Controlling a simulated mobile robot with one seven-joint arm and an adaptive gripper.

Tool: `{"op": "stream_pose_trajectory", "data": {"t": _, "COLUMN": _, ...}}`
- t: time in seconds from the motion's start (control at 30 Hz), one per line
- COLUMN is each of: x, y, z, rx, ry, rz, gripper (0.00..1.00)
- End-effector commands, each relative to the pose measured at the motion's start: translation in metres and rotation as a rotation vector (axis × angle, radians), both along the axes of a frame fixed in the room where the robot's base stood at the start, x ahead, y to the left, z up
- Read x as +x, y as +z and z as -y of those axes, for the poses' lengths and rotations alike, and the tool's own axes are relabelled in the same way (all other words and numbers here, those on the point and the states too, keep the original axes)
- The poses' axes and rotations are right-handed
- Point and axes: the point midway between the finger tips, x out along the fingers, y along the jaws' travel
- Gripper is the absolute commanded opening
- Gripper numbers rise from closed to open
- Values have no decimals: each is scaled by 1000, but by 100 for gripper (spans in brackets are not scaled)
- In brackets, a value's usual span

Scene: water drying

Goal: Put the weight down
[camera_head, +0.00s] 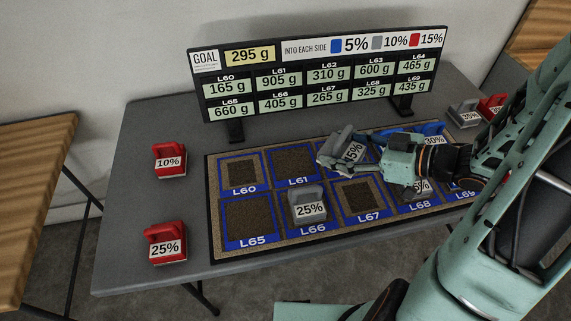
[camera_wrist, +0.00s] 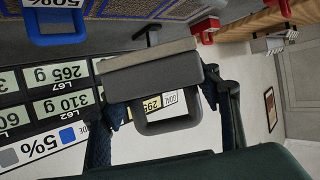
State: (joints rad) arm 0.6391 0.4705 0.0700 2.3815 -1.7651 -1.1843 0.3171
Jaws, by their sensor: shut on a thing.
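My gripper (camera_head: 362,166) is shut on a grey weight (camera_head: 334,146), whose label ends in 5%. The held weight looks tilted, over the mat (camera_head: 217,221) around the L61 and L62 squares; whether it touches the mat is unclear. In the wrist view the same grey weight (camera_wrist: 152,72) sits between the fingers, its handle loop towards my palm. The L62 square is largely hidden behind the weight and my gripper.
A grey 25% weight (camera_head: 309,207) stands on L66. A blue weight (camera_head: 431,130) and another grey weight are partly hidden by my arm. Red weights (camera_head: 170,160) (camera_head: 166,243) stand left of the mat. The sign (camera_head: 320,75) stands behind it. L60, L65 and L67 look empty.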

Motion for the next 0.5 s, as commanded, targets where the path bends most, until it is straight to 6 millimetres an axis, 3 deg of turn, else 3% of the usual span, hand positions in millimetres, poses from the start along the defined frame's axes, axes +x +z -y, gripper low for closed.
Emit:
{"op": "stream_pose_trajectory", "data": {"t": 0.17, "x": 8, "y": -6, "z": -13, "rx": 3, "ry": 8, "rz": 2, "gripper": 20}}
{"op": "stream_pose_trajectory", "data": {"t": 0.5, "x": 55, "y": -43, "z": -77, "rx": 4, "ry": 9, "rz": 1, "gripper": 20}}
